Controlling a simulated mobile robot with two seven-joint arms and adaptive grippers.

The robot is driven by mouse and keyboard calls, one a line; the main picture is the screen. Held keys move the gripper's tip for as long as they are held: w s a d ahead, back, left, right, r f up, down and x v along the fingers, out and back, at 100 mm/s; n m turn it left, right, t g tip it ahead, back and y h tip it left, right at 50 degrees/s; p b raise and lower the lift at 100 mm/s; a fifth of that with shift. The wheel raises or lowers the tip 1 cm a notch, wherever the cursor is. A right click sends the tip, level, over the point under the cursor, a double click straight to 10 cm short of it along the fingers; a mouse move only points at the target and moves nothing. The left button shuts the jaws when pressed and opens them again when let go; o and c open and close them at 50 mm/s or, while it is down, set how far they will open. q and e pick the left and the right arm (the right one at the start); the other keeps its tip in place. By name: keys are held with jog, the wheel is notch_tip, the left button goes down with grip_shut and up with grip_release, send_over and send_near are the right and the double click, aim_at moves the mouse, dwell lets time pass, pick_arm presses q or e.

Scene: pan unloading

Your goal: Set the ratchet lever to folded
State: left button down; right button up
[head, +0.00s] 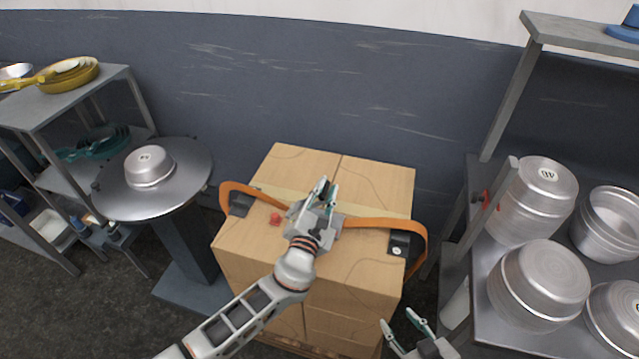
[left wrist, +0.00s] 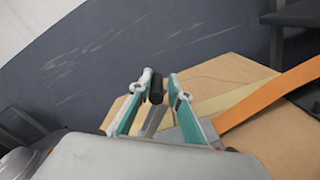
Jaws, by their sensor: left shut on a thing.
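The orange strap (head: 370,222) runs across the top of a cardboard box (head: 385,185). It also shows in the left wrist view (left wrist: 268,98). The ratchet sits on the strap, mostly hidden behind my left gripper in the head view. Its grey lever with a black grip (left wrist: 156,88) stands up from the box between the fingers in the left wrist view. My left gripper (head: 325,192) is over the ratchet, shut on the lever's grip. My right gripper (head: 404,328) is open and empty, low in front of the box's right side.
Black corner protectors (head: 399,245) lie under the strap at the box edges. A small red object (head: 275,219) is on the box top. A round metal stand (head: 115,200) with a pan is at left. The right shelf (head: 460,210) holds several metal pots, close to the box.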

pick_arm(q)
jog(key=shift+s+d+f+m, duration=0.1)
jog(key=shift+d+f+m, duration=0.2)
jog(key=shift+f+m, duration=0.25)
jog(key=c, duration=2)
grip_release()
jog(key=shift+c, duration=0.2)
jog(key=v, duration=1.2)
jog(key=shift+r, duration=0.15)
